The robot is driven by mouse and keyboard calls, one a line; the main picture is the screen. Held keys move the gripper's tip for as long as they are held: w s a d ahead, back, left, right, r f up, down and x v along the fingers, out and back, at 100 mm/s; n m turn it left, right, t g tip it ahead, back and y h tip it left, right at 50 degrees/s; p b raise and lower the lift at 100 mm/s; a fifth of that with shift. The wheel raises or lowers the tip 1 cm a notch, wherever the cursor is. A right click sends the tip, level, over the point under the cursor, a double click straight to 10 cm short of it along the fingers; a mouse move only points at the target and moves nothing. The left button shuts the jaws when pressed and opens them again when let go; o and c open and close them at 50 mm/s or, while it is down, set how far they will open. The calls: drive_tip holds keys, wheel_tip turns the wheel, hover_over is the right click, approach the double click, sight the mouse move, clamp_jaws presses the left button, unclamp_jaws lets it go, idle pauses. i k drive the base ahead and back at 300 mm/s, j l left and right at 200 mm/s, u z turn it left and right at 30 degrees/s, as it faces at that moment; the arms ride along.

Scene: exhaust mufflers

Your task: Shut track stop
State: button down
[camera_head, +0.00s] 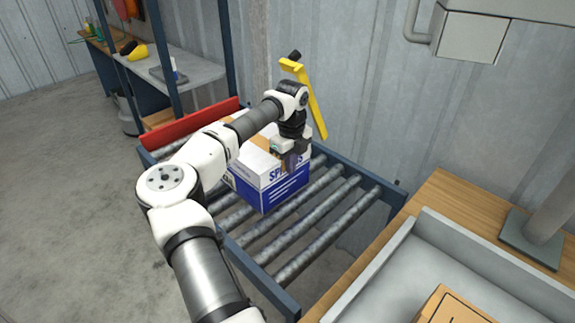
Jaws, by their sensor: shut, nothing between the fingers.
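A yellow bar with a black knob (309,93), which looks like the track stop, stands tilted at the wall side of the roller track (310,222). Its lower end is near the blue side rail; its foot is partly hidden. A white and blue box (279,190) sits on the rollers in front of it. My gripper (291,163) points down at the top of the box, in front of the yellow bar and apart from it. It is shut and empty; I cannot tell whether it touches the box.
A red board (192,125) crosses the far end of the track. A blue-framed workbench (185,72) stands beyond it. At the lower right, a wooden table (470,212) holds a grey tray (480,262) with a cardboard box (452,308). The near rollers are bare.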

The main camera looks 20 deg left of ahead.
sight(290, 66)
drive_tip(key=i+j, duration=0.1)
drive_tip(key=j, duration=0.3)
drive_tip(key=i+j, duration=0.1)
drive_tip(key=j, duration=0.3)
drive_tip(key=i+j, duration=0.1)
drive_tip(key=j, duration=0.3)
